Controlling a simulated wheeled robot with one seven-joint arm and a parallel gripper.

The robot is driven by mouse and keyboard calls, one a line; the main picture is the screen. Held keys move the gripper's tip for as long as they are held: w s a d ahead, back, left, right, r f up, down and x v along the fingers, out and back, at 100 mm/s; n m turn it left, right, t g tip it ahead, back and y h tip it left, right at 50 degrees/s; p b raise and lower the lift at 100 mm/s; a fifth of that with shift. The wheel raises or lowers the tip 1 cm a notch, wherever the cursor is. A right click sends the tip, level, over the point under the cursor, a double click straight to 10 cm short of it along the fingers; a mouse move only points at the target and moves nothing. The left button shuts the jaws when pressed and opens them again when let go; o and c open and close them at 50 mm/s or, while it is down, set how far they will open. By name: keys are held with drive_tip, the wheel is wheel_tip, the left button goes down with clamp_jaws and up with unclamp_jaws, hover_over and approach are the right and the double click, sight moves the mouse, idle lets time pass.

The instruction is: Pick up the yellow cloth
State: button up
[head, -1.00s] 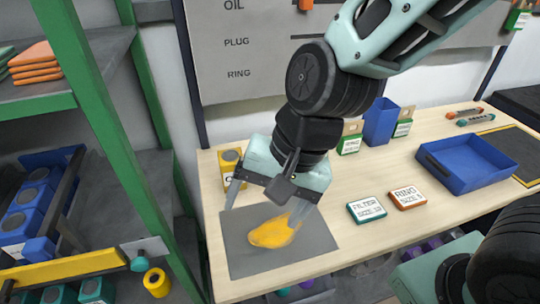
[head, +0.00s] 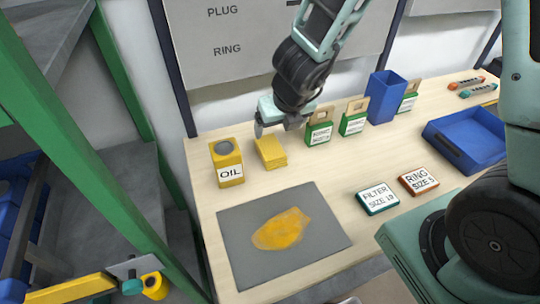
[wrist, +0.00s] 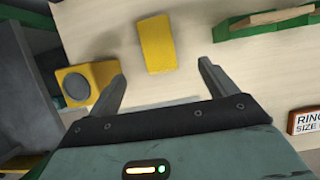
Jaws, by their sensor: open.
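A yellow-orange spill-like patch (head: 282,229) lies flat on the grey mat (head: 325,245).
The oil can (head: 227,165) stands close left of the cloth. Green boxes (head: 319,130) stand to its right, with a blue bin (head: 384,98) beyond. Filter (head: 378,199) and ring (head: 418,181) boxes lie near a blue tray (head: 470,165). The bench between the cloth and the mat is clear.

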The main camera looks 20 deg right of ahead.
drive_tip(key=b, duration=0.2)
hover_over(271, 148)
drive_tip(key=s, duration=0.2)
drive_tip(key=f, duration=0.6)
drive_tip(key=shift+d, duration=0.2)
drive_tip(key=b+x, duration=0.1)
drive_tip(key=x, duration=0.3)
drive_tip(key=shift+s+a+f, duration=0.15)
drive_tip(key=shift+a, duration=0.05)
drive_tip(key=shift+w+f, duration=0.3)
drive_tip(key=shift+f, duration=0.25)
drive_tip(key=c, duration=1.1)
